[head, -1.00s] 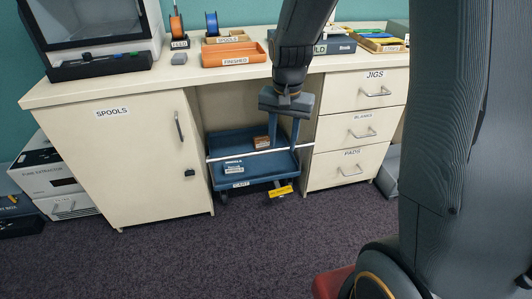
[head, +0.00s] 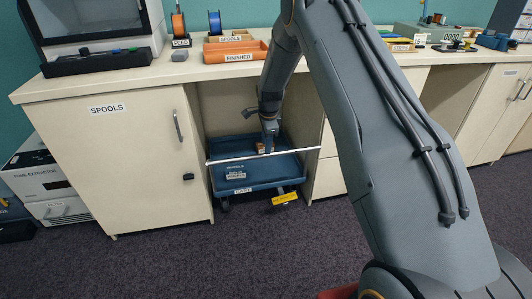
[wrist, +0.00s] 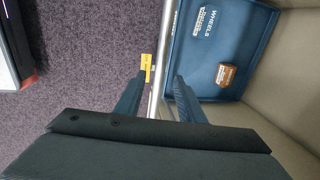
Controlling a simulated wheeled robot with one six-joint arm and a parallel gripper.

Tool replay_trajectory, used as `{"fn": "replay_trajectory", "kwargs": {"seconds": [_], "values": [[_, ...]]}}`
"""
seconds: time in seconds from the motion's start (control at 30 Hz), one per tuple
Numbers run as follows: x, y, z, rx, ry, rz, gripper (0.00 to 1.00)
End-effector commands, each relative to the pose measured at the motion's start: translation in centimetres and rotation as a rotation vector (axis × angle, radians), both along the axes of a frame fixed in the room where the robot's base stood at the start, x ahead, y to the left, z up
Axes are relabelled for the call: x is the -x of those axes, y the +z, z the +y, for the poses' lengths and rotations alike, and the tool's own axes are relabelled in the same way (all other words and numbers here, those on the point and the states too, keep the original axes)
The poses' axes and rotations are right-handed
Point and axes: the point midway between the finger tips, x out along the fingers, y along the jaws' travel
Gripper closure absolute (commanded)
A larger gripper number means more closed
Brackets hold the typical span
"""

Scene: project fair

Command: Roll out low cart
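The low blue cart (head: 225,187) stands under the bench, in the bay between the spools cabinet and the drawers. A pale bar (head: 230,159) runs across its front; it also shows in the wrist view (wrist: 168,50). My gripper (head: 268,148) is at this bar. In the wrist view my gripper (wrist: 158,98) has its two fingers apart, with the bar passing between them. Whether either finger touches the bar, I cannot tell. A small brown box (wrist: 226,74) and a wheels label lie in the cart's tray.
The spools cabinet (head: 130,160) stands left of the bay, and the drawers (head: 328,175) stand right, partly hidden by my arm. The bench top (head: 190,74) above holds an orange tray (head: 222,52). The dark carpet (head: 200,255) in front of the cart is clear.

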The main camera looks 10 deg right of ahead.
Motion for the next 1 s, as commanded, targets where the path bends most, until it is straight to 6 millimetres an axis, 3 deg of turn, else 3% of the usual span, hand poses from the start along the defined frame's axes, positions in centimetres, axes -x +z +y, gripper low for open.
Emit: {"fn": "replay_trajectory", "kwargs": {"seconds": [0.1,0.3,0.67,0.77,0.9,1.0], "values": [[-0.3,-2.1,0.0,0.0,0.001,0.001,0.64],[-0.8,-4.3,0.0,0.0,0.001,0.001,0.64],[-1.0,-4.9,0.0,0.0,0.002,-0.001,0.64],[-1.0,-4.9,0.0,0.0,0.002,0.0,0.76],[-1.0,-4.9,0.0,0.0,0.002,0.0,1.0],[-1.0,-4.9,0.0,0.0,0.002,0.0,1.0]]}}
